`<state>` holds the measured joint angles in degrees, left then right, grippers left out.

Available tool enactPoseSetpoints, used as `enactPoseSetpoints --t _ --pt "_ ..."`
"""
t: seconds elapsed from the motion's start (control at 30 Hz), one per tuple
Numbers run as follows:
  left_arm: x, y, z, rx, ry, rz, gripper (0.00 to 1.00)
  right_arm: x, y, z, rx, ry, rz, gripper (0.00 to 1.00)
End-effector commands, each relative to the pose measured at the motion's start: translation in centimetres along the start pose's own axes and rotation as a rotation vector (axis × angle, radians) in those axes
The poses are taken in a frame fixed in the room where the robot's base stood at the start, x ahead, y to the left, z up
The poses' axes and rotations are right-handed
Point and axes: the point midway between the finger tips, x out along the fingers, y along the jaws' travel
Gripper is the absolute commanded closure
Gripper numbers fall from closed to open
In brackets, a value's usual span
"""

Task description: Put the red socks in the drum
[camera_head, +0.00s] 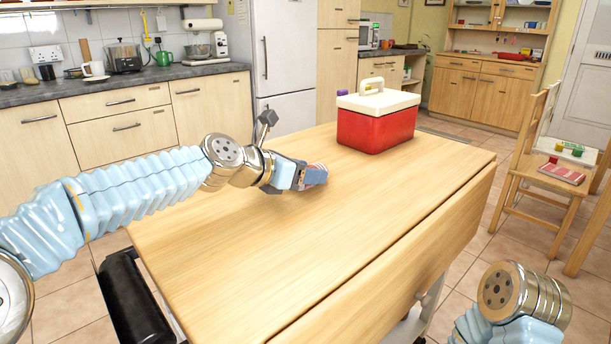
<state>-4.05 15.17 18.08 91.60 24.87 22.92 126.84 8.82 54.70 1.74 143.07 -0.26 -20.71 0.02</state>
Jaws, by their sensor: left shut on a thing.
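My left gripper (308,177) is over the wooden table, left of its middle, with its fingers low near the top. It is shut on a small reddish, pale-striped thing (318,172), mostly hidden by the fingers. I cannot tell for sure that this is the red socks. No drum shows in this view. My right arm shows only as a steel and pale blue part at the bottom right, and its gripper is not visible.
A red cool box (372,130) with a cream lid stands at the table's (290,262) far end, beyond my left gripper. The near tabletop is clear. A wooden chair (540,172) with small things on its seat stands at the right.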

Motion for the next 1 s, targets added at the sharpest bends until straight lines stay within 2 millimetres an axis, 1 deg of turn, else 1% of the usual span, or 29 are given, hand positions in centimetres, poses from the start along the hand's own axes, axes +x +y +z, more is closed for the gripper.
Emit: enactPoseSetpoints --t 0.27,0.3,0.43,0.77,0.87,0.97,1.0 --pt "0.1 0.0 -0.2 0.001 0.001 -0.001 0.77 0.1 0.0 0.0 0.0 0.0 0.0 0.0" --pt "0.0 0.0 -0.1 0.001 0.001 -0.001 0.41 0.0 0.0 0.0 0.0 0.0 0.0 0.0" --pt "0.0 0.0 -0.1 0.001 0.001 -0.001 0.22 0.0 0.0 0.0 0.0 0.0 0.0 0.0" --pt "-0.3 0.0 0.1 0.001 0.0 0.0 0.22 -0.1 0.0 0.0 0.0 0.001 0.0 0.0" --pt "-1.5 0.1 0.1 0.001 -0.001 0.002 0.22 0.1 0.1 0.0 0.0 0.001 0.0 0.0" --pt "-3.6 0.1 0.0 0.002 -0.001 0.003 0.22 0.4 0.2 0.0 0.001 0.001 0.0 0.0" --pt "-4.5 0.1 0.1 0.001 -0.002 0.004 0.22 0.5 0.2 0.0 0.001 0.001 0.001 0.0"
